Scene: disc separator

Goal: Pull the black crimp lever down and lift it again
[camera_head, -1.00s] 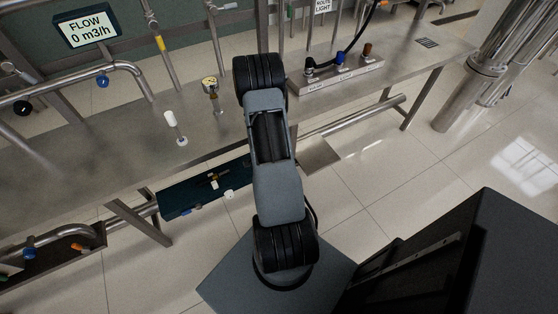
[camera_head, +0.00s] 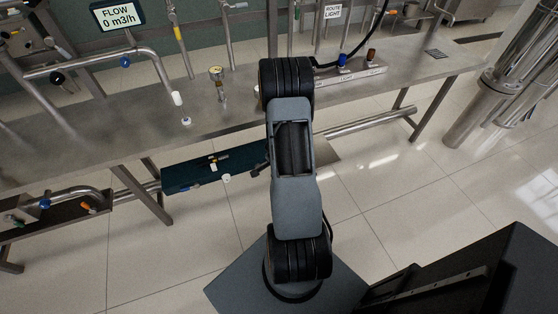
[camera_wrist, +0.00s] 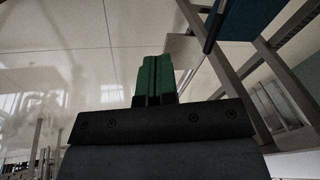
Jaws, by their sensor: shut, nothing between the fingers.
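I cannot make out the black crimp lever for certain in either view. On the bench, a steel block (camera_head: 355,77) carries a blue knob (camera_head: 342,60) and a brown knob (camera_head: 371,55); its left end is hidden behind my arm. My gripper (camera_wrist: 155,80) shows in the wrist view as two green fingers shut together, with nothing between them, over a background of floor and bench legs. In the head view my arm hides the gripper.
The steel bench (camera_head: 130,137) crosses the head view, with a gauge (camera_head: 217,73) and a white-capped valve (camera_head: 178,99) on it. A dark teal tray (camera_head: 185,179) sits low beneath its front edge; it also shows in the wrist view (camera_wrist: 240,20). Tiled floor (camera_head: 400,200) is open at right.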

